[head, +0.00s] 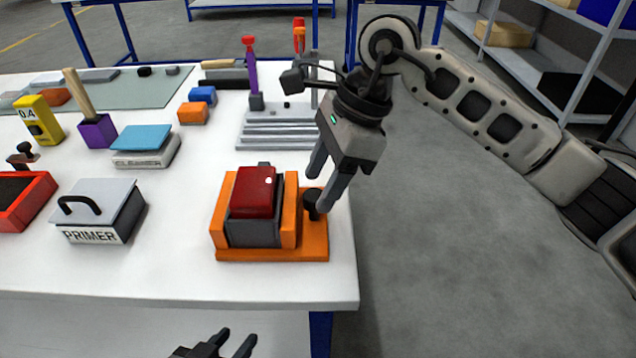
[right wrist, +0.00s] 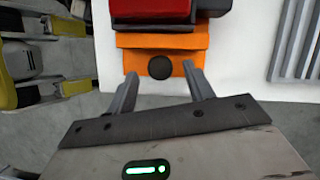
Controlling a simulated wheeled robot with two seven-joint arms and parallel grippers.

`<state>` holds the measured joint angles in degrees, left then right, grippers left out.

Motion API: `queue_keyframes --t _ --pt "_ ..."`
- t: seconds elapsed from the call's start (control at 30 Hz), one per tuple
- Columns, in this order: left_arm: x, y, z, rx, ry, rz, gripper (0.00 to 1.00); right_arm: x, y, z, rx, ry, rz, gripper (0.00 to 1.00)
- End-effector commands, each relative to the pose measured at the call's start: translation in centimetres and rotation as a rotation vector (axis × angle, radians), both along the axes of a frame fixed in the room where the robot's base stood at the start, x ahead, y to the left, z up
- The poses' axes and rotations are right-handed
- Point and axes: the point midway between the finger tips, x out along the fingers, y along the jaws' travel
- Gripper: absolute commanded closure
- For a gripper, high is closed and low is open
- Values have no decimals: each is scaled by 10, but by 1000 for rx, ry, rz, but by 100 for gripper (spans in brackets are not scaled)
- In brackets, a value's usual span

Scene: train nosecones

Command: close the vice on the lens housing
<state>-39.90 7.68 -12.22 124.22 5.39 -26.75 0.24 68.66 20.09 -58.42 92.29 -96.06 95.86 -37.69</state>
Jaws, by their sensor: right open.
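The orange vice (head: 232,253) stands at the table's front right corner. The lens housing (head: 254,191), red on top with a dark grey lower part, sits between its two orange jaws; I cannot tell whether both jaws touch it. The vice's black knob (head: 312,203) is on its right side. My right gripper (head: 321,192) is open and points down at the knob. In the right wrist view the knob (right wrist: 161,67) shows between the two spread fingertips (right wrist: 160,77), with no visible contact. My left gripper (head: 237,342) is open and empty, low in front of the table.
A grey ribbed plate (head: 275,135) lies behind the vice. The primer box (head: 95,212), cleaner box (head: 146,152), a red tray (head: 22,207) and a purple block (head: 97,132) with a wooden handle stand to the left. The table between primer box and vice is clear.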

Motion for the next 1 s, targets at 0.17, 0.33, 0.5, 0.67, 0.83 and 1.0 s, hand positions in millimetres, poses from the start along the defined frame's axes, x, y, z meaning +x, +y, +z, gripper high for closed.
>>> queue_keyframes --t 0.17,0.33,0.5,0.67,0.83,1.0 --pt "0 0 1 2 0 0 64 -2 6 -15 1 1 0 48" --pt "0 0 0 3 -1 -1 64 -2 8 -18 1 0 1 48" --pt "3 0 2 3 -8 -1 64 -2 7 -18 1 0 0 48" --pt "5 0 3 3 -13 -1 64 -2 7 -18 1 0 0 92" --pt "5 0 1 4 -12 -2 64 -2 7 -19 0 -1 -15 92" --pt "5 -1 -11 -11 -12 0 64 -2 7 -21 0 -6 -141 92"
